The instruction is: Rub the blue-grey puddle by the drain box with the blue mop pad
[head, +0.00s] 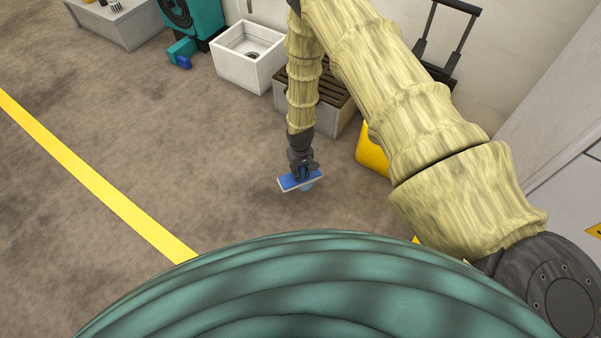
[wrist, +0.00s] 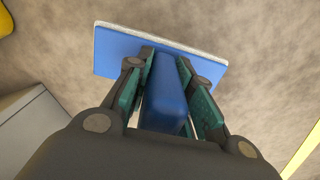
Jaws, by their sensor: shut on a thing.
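My gripper (head: 302,170) is shut on the upright handle of the blue mop pad (head: 290,183), low over the floor in the head view. The pad is a flat blue plate with a white edge. In the wrist view, my fingers close on both sides of its blue handle (wrist: 164,95). A small blue-grey patch, seemingly the puddle (head: 309,187), shows at the pad's right lower edge; the pad hides part of it. I cannot tell whether the pad touches the floor. A white open box with a round drain (head: 230,68) stands farther back, left of my arm.
A grey box with a dark slatted top (head: 345,121) stands behind my gripper. A yellow object (head: 371,150) is to the right. A teal machine (head: 205,18) stands at the back left. The brown floor is clear left of the pad, up to a yellow line (head: 95,179).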

